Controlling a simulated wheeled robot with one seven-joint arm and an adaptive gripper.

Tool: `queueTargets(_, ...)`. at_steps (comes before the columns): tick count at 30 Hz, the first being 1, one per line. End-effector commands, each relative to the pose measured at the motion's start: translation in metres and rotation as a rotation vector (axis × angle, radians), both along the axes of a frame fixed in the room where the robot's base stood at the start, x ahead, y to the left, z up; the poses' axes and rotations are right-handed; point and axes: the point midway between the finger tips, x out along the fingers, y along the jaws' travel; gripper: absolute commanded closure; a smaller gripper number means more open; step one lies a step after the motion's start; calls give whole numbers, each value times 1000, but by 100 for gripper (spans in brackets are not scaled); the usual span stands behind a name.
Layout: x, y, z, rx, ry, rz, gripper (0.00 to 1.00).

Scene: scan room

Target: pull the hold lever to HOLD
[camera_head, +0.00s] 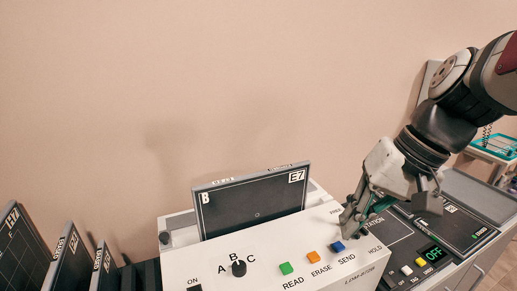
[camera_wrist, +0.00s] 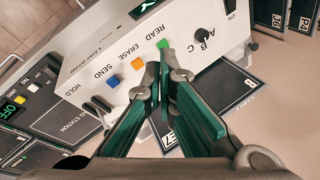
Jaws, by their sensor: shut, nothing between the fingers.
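The white reader console (camera_head: 300,245) has a row of green, orange and blue buttons marked READ, ERASE and SEND, with HOLD at the end. In the wrist view, a black lever (camera_wrist: 97,106) stands by the HOLD lettering. In the head view the lever's place is largely hidden behind my fingers. My gripper (camera_head: 347,230) is at the console's right end, near the blue button and the HOLD label. In the wrist view, my gripper's fingertips (camera_wrist: 163,78) are together with nothing between them, apart from the lever in the picture. Whether they touch the console is unclear.
A dark cassette marked B (camera_head: 255,205) stands in the console's slot. A black selector knob (camera_head: 238,268) is on the front. To the right is a dark station panel with an OFF display (camera_head: 433,254). More cassettes (camera_head: 68,262) stand at the left. The wall behind is bare.

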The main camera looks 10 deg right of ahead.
Motion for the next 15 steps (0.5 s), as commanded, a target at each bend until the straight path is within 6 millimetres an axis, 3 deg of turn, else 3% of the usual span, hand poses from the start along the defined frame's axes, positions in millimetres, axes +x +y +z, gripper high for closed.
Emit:
queueTargets(8, 65, -30, -30, 278, 51, -127, 100)
queueTargets(15, 120, -78, -56, 513, 7, -249, 100)
